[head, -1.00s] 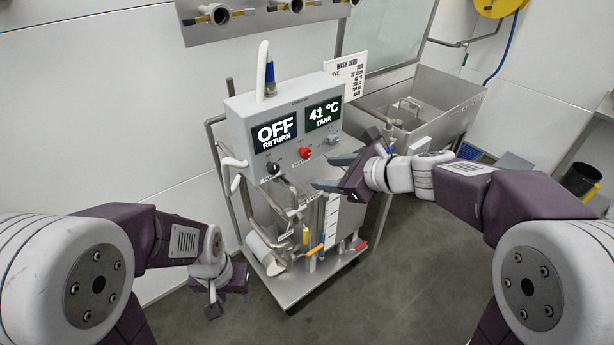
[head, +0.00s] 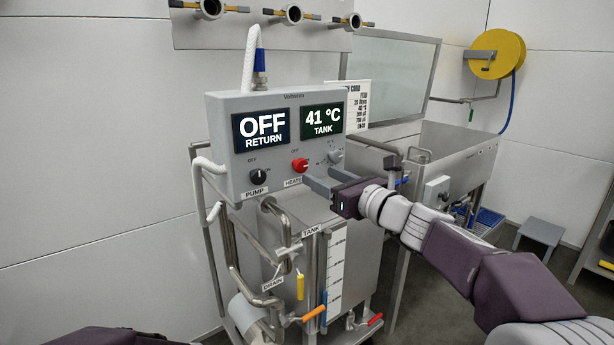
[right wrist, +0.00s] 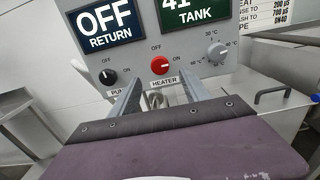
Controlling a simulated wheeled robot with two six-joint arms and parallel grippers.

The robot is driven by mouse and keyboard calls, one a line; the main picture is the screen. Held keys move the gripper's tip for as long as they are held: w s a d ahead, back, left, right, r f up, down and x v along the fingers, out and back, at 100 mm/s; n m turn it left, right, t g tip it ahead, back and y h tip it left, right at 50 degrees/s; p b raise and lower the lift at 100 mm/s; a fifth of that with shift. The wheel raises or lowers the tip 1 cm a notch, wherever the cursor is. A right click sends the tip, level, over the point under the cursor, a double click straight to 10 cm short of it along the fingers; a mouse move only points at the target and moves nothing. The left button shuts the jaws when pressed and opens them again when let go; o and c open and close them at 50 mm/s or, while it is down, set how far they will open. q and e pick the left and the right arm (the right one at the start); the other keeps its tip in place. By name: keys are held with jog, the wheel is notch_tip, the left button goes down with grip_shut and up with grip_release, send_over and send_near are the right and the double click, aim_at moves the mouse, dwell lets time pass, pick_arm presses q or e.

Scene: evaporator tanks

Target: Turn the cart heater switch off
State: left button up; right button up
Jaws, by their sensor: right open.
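The red heater switch (head: 299,164) is a round knob on the front of the grey control box (head: 225,150), between the black pump knob (head: 258,177) and a grey temperature dial (head: 335,156). My left gripper is out of view.
Displays above the knobs read OFF RETURN (head: 261,130) and 41 °C TANK (head: 322,120). Below the box are pipes, a steel tank (head: 360,255) and coloured valve handles. A sink (head: 455,160) stands at the right. A white hose (head: 250,60) rises from the box top.

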aim_at(302, 168)
jog(key=x, duration=0.7)
jog(key=shift+s, duration=0.1)
jog(key=shift+c, duration=0.3)
grip_shut()
jog(key=shift+f, duration=0.1)
